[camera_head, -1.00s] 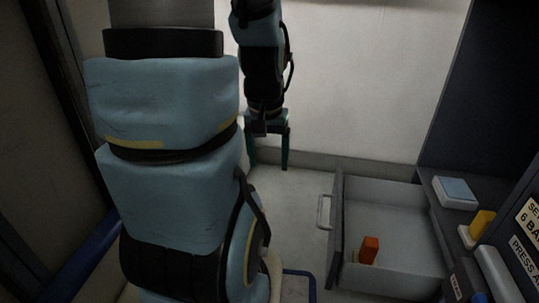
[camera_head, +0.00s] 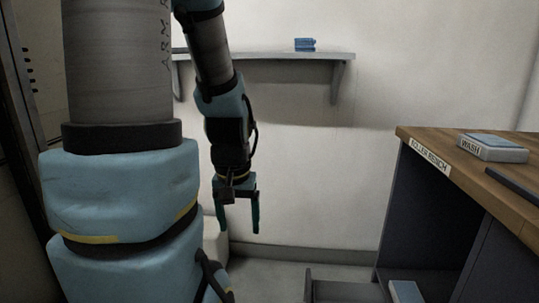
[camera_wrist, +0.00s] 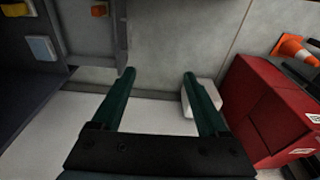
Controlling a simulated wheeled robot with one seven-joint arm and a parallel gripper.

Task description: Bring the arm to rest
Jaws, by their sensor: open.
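My arm shows in the head view, with large blue links at the left and the forearm hanging down past the wall shelf. My gripper (camera_head: 238,222) points downward in front of the pale wall, with its two teal fingers apart and nothing between them. In the wrist view my gripper (camera_wrist: 160,82) also shows open and empty, above the floor and clear of contact.
A wall shelf (camera_head: 260,56) holds a blue object (camera_head: 305,44). The wrist view shows a red cabinet (camera_wrist: 265,105), a traffic cone (camera_wrist: 294,46) and a white box (camera_wrist: 203,100).

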